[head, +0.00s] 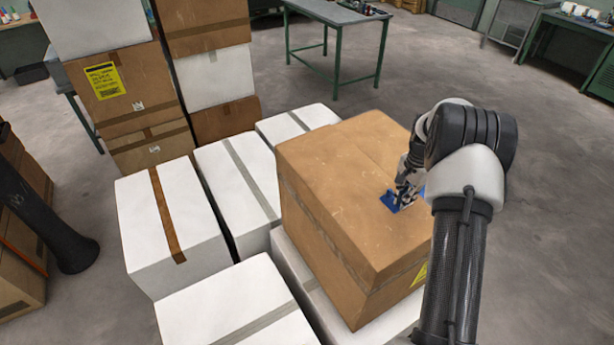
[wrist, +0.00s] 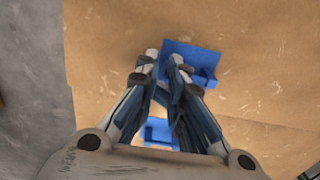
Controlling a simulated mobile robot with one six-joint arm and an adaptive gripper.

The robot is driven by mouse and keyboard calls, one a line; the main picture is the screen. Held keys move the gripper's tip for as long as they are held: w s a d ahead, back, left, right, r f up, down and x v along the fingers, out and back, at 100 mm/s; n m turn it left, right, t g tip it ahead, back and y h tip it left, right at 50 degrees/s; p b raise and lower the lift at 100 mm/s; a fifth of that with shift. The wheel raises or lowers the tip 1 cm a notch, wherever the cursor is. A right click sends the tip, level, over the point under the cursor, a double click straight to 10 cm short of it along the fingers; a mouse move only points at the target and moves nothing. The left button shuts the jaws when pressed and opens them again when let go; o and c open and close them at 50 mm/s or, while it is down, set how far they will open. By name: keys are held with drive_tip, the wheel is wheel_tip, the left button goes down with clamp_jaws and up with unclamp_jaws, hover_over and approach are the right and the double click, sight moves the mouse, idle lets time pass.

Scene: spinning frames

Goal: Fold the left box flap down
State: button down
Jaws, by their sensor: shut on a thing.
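A large brown cardboard box (head: 335,185) stands on white boxes, its top looking flat, with a faint seam across it. No flap stands up in either view, and I cannot tell which part is the left flap. My gripper (head: 402,204) is low over the right part of the top. It is shut on a blue piece (head: 388,198) that lies at the top's surface. In the wrist view the blue piece (wrist: 205,62) shows at the fingertips (wrist: 166,60), over the brown cardboard (wrist: 265,80). Part of the blue piece is hidden by the fingers.
White taped boxes (head: 197,222) crowd the left and front of the brown box. Taller stacks of brown and white boxes (head: 132,82) stand behind on the left. A green-legged table (head: 330,12) is at the back. The concrete floor (head: 545,190) is clear at the right.

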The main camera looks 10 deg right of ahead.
drive_tip(key=shift+w+d+r, duration=0.1)
drive_tip(key=shift+w+d, duration=0.05)
drive_tip(key=shift+d, duration=0.2)
